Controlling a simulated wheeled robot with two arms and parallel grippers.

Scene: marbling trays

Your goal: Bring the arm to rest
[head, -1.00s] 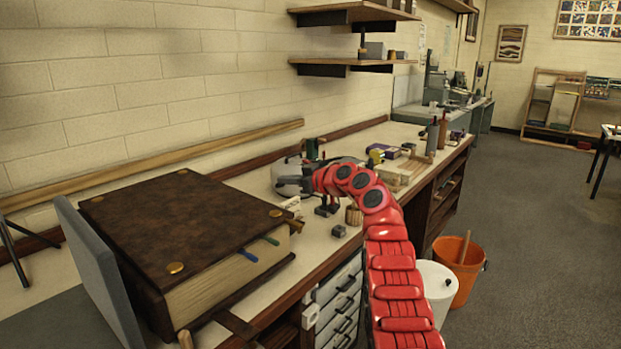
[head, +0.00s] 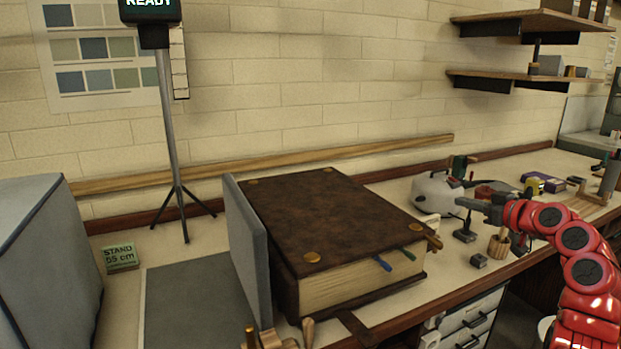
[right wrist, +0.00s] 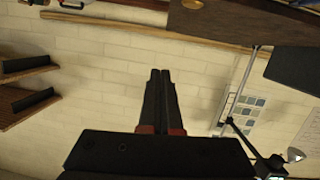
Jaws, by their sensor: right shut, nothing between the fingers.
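My right arm (head: 575,245), red and jointed, comes in from the lower right in the head view and reaches over the bench. Its dark gripper (head: 466,203) points left, in front of the white rounded appliance in the picture. In the right wrist view its two black fingers (right wrist: 160,75) lie side by side, shut and empty, with the pale brick wall behind them. I cannot tell its exact height above the bench. My left gripper is out of view.
A large brown book-like block (head: 330,215) stands on the bench beside a grey upright panel (head: 246,238). Small tools, a wooden cup (head: 499,246) and the white appliance (head: 432,190) are near the gripper. A tripod display (head: 166,110) stands at the left. Wall shelves (head: 520,82) are upper right.

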